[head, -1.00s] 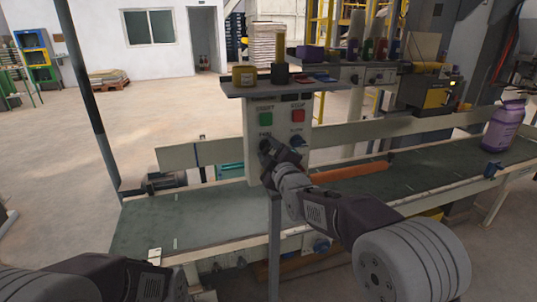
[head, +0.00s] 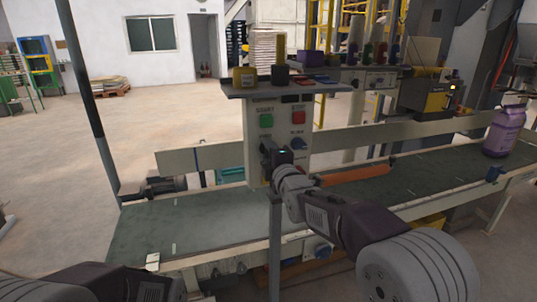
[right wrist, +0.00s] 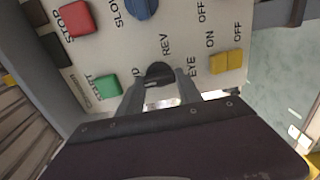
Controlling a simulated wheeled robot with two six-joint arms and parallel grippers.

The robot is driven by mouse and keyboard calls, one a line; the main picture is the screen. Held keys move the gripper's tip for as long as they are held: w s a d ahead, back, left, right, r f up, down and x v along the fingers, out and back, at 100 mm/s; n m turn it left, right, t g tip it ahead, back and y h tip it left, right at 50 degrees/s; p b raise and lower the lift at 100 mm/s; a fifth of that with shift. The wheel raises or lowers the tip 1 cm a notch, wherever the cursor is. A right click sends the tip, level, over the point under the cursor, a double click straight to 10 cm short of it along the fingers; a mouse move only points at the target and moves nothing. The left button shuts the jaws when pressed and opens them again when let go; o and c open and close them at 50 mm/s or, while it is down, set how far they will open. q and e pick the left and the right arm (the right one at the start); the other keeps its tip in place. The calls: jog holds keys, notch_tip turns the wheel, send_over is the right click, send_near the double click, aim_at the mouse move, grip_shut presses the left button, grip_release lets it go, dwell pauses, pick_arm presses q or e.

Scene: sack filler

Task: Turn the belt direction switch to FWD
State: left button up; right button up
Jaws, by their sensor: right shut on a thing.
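The belt direction switch is a black knob (right wrist: 158,72) on the pale control panel (right wrist: 118,42), with REV printed beside it and part of another label ending in D. My right gripper (right wrist: 160,88) is shut on this knob, one finger on each side. Which label the knob points to I cannot tell, as the fingers cover part of it. In the head view my right gripper (head: 272,154) is at the lower part of the panel (head: 254,152). Of my left arm only a link shows at the bottom left; its gripper is out of view.
Near the knob are a green START button (right wrist: 108,86), a red STOP button (right wrist: 76,19), a blue knob (right wrist: 143,8) and a yellow EYE switch (right wrist: 226,62). A green conveyor belt (head: 150,222) runs past, with a purple bottle (head: 503,133) at right.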

jog(key=shift+f, duration=0.1)
dwell(0.3)
jog(key=o, duration=1.4)
jog(key=v, duration=0.9)
